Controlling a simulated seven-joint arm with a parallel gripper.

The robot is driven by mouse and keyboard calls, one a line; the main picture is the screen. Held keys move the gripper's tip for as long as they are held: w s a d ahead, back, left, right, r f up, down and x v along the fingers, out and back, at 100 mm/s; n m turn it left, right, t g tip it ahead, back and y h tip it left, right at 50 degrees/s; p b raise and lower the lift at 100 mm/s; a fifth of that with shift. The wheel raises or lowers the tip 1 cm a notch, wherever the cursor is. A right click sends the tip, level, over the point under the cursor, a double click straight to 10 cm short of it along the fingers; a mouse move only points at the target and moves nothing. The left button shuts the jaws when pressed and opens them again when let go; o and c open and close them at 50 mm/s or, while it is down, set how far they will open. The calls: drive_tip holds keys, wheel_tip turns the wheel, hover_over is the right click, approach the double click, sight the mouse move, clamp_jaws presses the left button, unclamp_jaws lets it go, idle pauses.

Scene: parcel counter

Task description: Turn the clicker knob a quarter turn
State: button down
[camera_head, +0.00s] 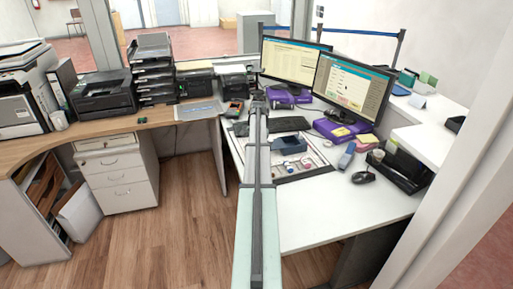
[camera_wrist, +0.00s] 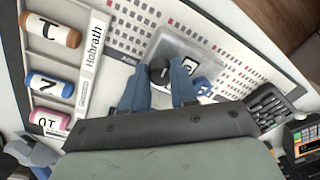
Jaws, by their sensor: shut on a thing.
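In the wrist view, the clicker knob (camera_wrist: 158,68) is a small dark round knob with a pale mark on top. It sits by a pale grey translucent housing (camera_wrist: 190,46) with a white label bearing dark marks. My gripper (camera_wrist: 159,75) is over it, its two blue fingers shut on the knob from left and right. The lower part of the knob and what lies under the gripper body are hidden. In the head view my arm stretches up the middle of the picture and hides the knob and the fingertips.
In the wrist view, orange, blue and pink rolls lie in a rack (camera_wrist: 89,63) at left. A printed sheet (camera_wrist: 130,35) lies behind the knob. A black keypad (camera_wrist: 268,105) is at right. In the head view, a keyboard (camera_head: 288,124) and monitors (camera_head: 352,88) stand right of my arm.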

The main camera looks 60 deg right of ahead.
drive_tip(key=shift+m, duration=0.6)
drive_tip(key=c, duration=0.9)
unclamp_jaws()
drive_tip(key=shift+r, duration=0.1)
drive_tip(key=r, duration=1.3)
drive_tip(key=shift+s+a+r, duration=0.1)
drive_tip(key=shift+s+r, duration=0.2)
